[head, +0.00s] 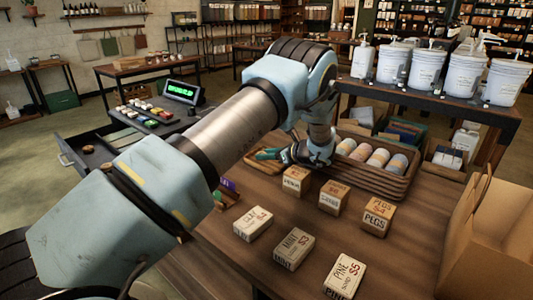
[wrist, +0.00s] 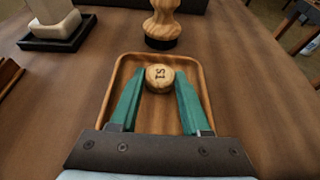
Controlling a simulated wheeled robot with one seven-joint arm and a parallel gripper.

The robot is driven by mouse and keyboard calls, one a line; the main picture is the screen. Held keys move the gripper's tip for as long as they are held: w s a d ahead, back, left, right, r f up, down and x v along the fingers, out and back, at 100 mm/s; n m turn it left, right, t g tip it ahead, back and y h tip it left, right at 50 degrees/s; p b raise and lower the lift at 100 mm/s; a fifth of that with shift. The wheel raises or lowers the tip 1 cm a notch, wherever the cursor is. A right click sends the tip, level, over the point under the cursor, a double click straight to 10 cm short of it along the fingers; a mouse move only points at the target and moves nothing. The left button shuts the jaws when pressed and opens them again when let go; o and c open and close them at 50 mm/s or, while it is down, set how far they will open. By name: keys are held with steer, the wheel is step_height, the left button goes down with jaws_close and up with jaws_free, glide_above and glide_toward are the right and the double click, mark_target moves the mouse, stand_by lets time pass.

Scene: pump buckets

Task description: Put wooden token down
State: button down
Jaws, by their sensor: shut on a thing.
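A round wooden token (wrist: 159,76) with dark printed characters is between the teal fingertips of my gripper (wrist: 160,82) in the wrist view. The gripper is shut on it. A shallow wooden tray (wrist: 113,76) with a raised rim lies below, around the token and fingers in the picture. I cannot tell whether the token touches the tray's floor. In the head view my gripper (head: 288,157) is low over the table, left of the crate, and the token cannot be made out there. Part of the tray (head: 258,166) shows beside the gripper.
A turned wooden stamp (wrist: 162,20) stands just beyond the tray. A pale block on a dark base (wrist: 55,22) is at the upper left. A slatted crate of jars (head: 380,181) stands right of my gripper. Several small labelled boxes (head: 294,248) cover the table's front.

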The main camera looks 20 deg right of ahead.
steer(key=shift+f, duration=0.1)
steer(key=c, duration=0.8)
jaws_free()
steer(key=shift+f, duration=0.1)
steer(key=shift+c, duration=0.2)
steer(key=o, duration=0.5)
steer(key=shift+r, duration=0.25)
steer(key=shift+s+d, duration=0.2)
steer(key=shift+s, duration=0.1)
steer(key=b+v, duration=0.4)
steer(key=v, duration=0.7)
steer(key=shift+s+r, duration=0.1)
steer(key=shift+r, duration=0.15)
